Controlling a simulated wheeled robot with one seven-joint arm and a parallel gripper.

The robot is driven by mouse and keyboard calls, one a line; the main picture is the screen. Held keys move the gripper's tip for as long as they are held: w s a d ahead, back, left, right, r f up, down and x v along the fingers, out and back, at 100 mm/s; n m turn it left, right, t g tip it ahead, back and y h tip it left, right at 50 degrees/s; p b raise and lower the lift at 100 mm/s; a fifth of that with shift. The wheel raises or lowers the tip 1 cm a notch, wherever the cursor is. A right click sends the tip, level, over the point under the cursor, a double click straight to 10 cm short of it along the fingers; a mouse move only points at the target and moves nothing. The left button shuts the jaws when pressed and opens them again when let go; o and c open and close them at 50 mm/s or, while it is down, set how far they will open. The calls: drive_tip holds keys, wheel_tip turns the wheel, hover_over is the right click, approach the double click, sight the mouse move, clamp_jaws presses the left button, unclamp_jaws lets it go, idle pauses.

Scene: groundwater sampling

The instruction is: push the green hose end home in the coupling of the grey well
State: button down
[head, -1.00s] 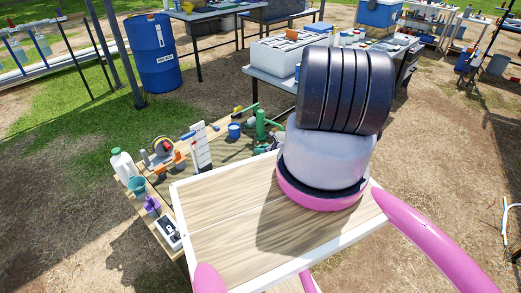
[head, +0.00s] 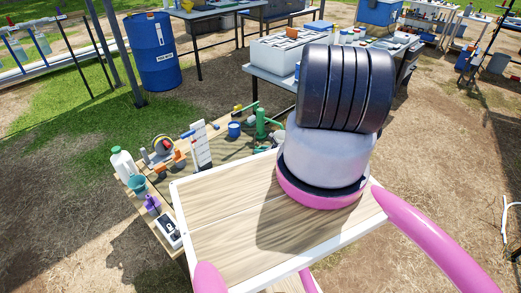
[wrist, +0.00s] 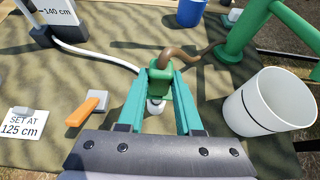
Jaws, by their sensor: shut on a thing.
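In the wrist view, my gripper (wrist: 158,100) has its two teal fingers closed on a green hose end (wrist: 159,76). A brown hose curves from its top toward the green pump. A small pale grey ring (wrist: 155,106) shows just below the hose end, between the fingers; I cannot tell whether it is the coupling of the grey well or how far the hose end sits in it. The well itself cannot be made out. In the head view my own arm hides the gripper and the hose end.
The green pump (wrist: 245,30) stands at the upper right, with a white bucket (wrist: 270,101) below it. A blue mug (wrist: 191,12) is at the top. A white tube (wrist: 85,50) runs in from the left. An orange-handled tool (wrist: 88,108) and a "125 cm" card (wrist: 22,124) lie left.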

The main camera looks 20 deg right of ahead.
drive_tip(key=shift+f, duration=0.25)
drive_tip(key=shift+f, duration=0.3)
drive_tip(key=shift+f, duration=0.85)
drive_tip(key=c, duration=0.5)
unclamp_jaws()
drive_tip(key=v, duration=1.1)
drive_tip(key=shift+w, duration=0.1)
